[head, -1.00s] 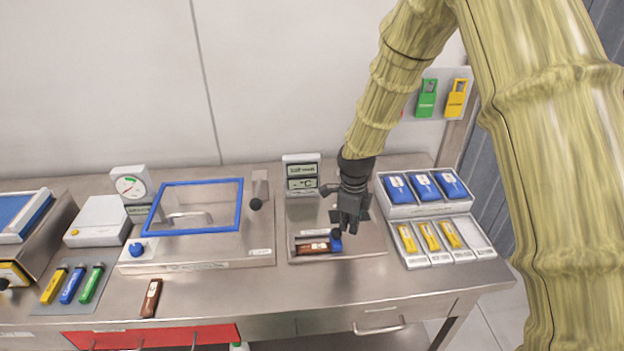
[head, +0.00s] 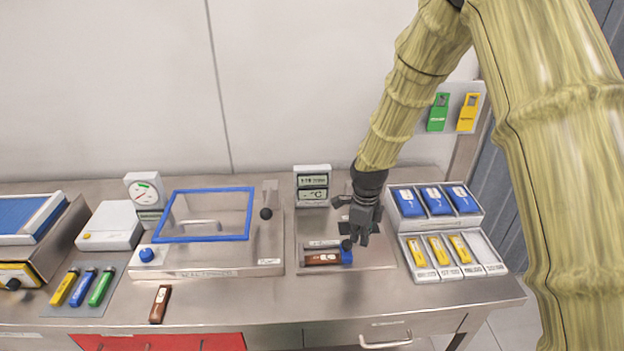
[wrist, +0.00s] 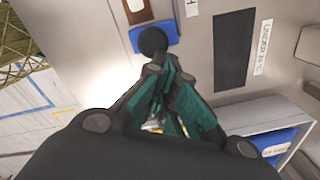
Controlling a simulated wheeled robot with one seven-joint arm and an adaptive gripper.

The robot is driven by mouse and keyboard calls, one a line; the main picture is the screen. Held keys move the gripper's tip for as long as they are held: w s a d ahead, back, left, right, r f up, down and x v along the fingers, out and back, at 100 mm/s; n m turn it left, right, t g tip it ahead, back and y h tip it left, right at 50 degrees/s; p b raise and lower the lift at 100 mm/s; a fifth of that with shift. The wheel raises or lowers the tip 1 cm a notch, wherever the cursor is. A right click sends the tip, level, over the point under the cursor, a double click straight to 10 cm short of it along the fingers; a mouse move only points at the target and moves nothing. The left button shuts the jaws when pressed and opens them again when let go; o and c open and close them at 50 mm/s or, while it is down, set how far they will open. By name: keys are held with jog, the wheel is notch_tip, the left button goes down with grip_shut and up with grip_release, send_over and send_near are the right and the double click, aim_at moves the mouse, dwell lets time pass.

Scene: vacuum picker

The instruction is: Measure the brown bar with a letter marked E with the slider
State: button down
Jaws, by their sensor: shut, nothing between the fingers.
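A brown bar (head: 320,259) lies in the slot of the metal measuring fixture (head: 374,260). The blue slider (head: 347,257), with a round black knob (head: 346,244), is at the bar's right end and appears to touch it. The wrist view also shows the bar's end (wrist: 135,10) against the slider (wrist: 140,40). My gripper (head: 361,241) is shut and empty, pointing down just right of the knob. In the wrist view its fingertips (wrist: 160,66) are close beside the knob; whether they touch it I cannot tell. A second brown bar (head: 160,304) lies on the table at left. No letter is legible.
A display (head: 313,186) stands behind the fixture. A blue-framed chamber (head: 250,213) is to its left. Trays with blue (head: 436,201) and yellow (head: 438,251) items are close on the right. Coloured bars (head: 82,287) lie at far left.

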jog(key=shift+s+d+f, duration=0.35)
jog(key=shift+d+f, duration=0.05)
jog(key=shift+f, duration=0.15)
jog(key=shift+s+d+f, duration=0.35)
jog(key=shift+f, duration=0.2)
jog(key=shift+w+d+r+p, duration=0.1)
jog(key=shift+r+p, duration=0.25)
jog(key=shift+p, duration=0.1)
jog(key=shift+w+r+g+p, duration=0.3)
jog(key=shift+w+r+p, duration=0.2)
jog(key=shift+p, duration=0.1)
jog(key=shift+w+r+p, duration=0.25)
jog(key=shift+r+p, duration=0.15)
jog(key=shift+r, duration=0.05)
jog(key=shift+w+r, duration=0.1)
jog(key=shift+r, duration=0.2)
jog(key=shift+r+p, duration=1.8)
jog(key=shift+r, duration=0.75)
